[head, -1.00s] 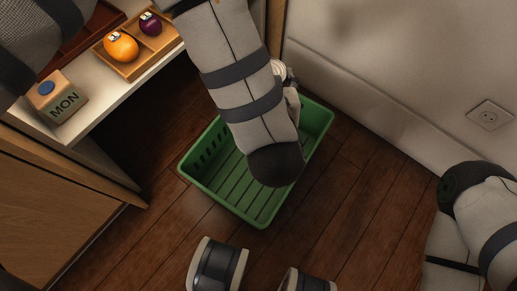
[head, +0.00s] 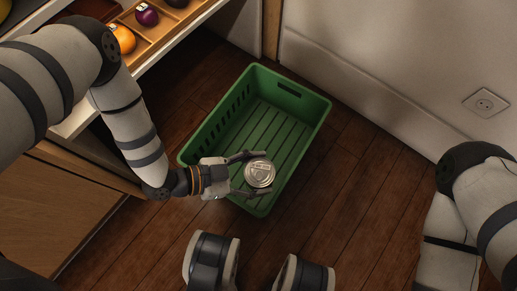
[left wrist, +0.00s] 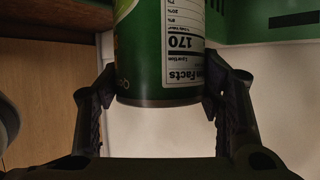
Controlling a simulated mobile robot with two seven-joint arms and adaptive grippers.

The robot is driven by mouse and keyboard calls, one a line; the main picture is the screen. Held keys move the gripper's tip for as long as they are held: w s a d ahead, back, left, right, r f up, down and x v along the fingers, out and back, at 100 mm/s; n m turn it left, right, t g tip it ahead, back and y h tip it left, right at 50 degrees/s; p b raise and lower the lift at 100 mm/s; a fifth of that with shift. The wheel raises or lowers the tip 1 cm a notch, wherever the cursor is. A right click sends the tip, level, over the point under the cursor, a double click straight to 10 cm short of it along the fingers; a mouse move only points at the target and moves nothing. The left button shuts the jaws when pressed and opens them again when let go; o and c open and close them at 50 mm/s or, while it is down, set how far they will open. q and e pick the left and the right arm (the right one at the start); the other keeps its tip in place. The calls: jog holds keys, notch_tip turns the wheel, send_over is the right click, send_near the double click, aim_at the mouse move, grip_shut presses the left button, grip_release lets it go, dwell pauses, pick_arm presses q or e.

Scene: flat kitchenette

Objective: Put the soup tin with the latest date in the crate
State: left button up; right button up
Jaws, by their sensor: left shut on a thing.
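A soup tin (head: 260,173) shows its silver end in the head view. In the left wrist view it is a green tin (left wrist: 160,60) with a white nutrition label. My left gripper (head: 247,174) is shut on it, one finger on each side; the fingers also show in the left wrist view (left wrist: 160,95). The green crate (head: 306,105) stands on the floor with a slatted bottom. From above, the tin overlaps the near part of the crate; its height over the bottom is hard to tell. The date is not readable.
A shelf at the upper left holds a wooden tray (head: 178,28) with an orange ball (head: 122,38) and a purple ball (head: 146,14). A wooden cabinet front (head: 60,215) stands left of the crate. A wall with a socket (head: 485,102) is at the right.

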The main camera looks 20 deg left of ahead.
pick_arm(q)
jog(key=shift+w+f, duration=0.2)
jog(key=shift+f, duration=0.1)
jog(key=w+a+f+b, duration=0.1)
jog(key=w+f+b, duration=1)
jog(key=w+f, duration=0.2)
jog(key=shift+w+f, duration=0.15)
jog(key=shift+f, duration=0.1)
pick_arm(e)
jog(key=s+f+g, duration=0.1)
jog(key=s+f, duration=0.2)
jog(key=f, duration=0.4)
jog(key=shift+f+g, duration=0.4)
pick_arm(q)
jog(key=shift+f, duration=0.1)
pick_arm(e)
jog(key=shift+f, duration=0.1)
pick_arm(q)
jog(key=o, duration=1.6)
